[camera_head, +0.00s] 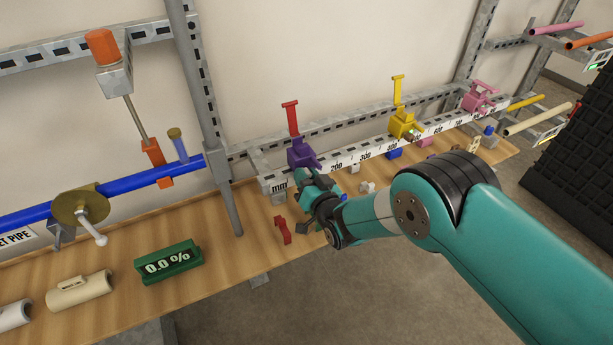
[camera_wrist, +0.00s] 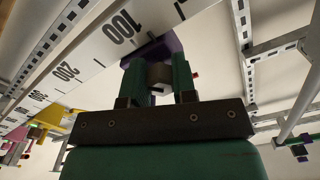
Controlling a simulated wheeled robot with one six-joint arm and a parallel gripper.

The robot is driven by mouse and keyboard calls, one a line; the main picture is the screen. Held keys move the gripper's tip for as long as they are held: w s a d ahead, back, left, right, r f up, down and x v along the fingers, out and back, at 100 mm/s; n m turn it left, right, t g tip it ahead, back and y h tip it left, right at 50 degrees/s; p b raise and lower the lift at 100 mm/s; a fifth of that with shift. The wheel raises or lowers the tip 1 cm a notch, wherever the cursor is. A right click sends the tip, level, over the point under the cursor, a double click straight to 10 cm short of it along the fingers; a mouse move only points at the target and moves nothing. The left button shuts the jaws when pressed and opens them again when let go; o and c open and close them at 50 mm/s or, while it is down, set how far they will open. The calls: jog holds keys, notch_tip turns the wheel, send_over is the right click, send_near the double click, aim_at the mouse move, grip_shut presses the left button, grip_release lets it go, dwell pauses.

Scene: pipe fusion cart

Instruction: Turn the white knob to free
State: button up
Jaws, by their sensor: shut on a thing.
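My gripper (camera_head: 303,178) is at the purple clamp (camera_head: 301,154), at the near end of the white ruler rail (camera_head: 347,160). In the wrist view, the two green fingers of my gripper (camera_wrist: 160,78) are shut on a pale grey-white knob (camera_wrist: 159,73). The knob is just below the underside of the purple clamp (camera_wrist: 150,50). The fingers cover its sides, so its turn position cannot be told. In the head view the knob is hidden behind my gripper.
A red bracket (camera_head: 283,230) and a green display block (camera_head: 168,262) lie on the wooden shelf (camera_head: 215,275). A yellow clamp (camera_head: 403,124) and a pink clamp (camera_head: 478,97) sit farther along the rail. A grey upright post (camera_head: 212,120) stands left of the purple clamp.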

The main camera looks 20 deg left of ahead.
jog(key=shift+f+n+b, duration=0.3)
jog(key=shift+n+b, duration=0.4)
jog(key=shift+b, duration=0.35)
jog(key=shift+r+n+b, duration=0.25)
jog(key=shift+n+b, duration=0.3)
jog(key=shift+n, duration=0.25)
jog(key=o, duration=0.9)
jog(key=shift+d, duration=0.1)
